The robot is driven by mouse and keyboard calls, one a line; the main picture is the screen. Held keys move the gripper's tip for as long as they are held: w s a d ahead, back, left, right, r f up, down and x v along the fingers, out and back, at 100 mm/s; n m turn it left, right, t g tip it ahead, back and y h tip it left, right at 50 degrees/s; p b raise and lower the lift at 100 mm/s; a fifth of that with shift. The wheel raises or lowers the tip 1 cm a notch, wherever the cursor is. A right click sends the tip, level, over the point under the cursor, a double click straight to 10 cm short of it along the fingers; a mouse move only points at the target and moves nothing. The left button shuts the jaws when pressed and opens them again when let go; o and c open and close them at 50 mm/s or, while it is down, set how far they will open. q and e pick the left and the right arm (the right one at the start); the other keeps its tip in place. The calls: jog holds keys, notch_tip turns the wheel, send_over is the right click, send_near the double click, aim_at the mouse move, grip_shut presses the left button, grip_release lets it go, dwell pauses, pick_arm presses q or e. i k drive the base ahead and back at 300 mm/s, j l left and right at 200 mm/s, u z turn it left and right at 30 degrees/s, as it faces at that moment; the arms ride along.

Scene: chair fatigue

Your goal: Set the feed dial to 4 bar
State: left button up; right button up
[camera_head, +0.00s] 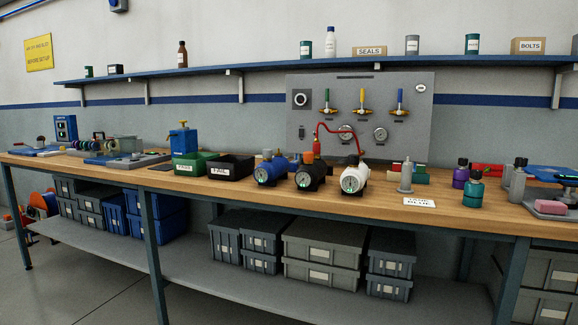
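A grey panel (420,125) stands upright at the back of the workbench. A red hose (318,138) hangs at the front. Neither gripper is in view.
Blue (270,170), black (311,176) and white (354,178) canisters with gauges stand in front of the panel on the wooden bench (400,204). Green (190,166) and black (229,168) bins are left of them. A shelf (200,77) runs above.

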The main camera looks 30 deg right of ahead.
aim_at(301, 99)
jog(key=z, duration=1.3)
jog(key=i+j, duration=0.1)
jog(key=j+u, duration=0.05)
jog(key=j, duration=0.05)
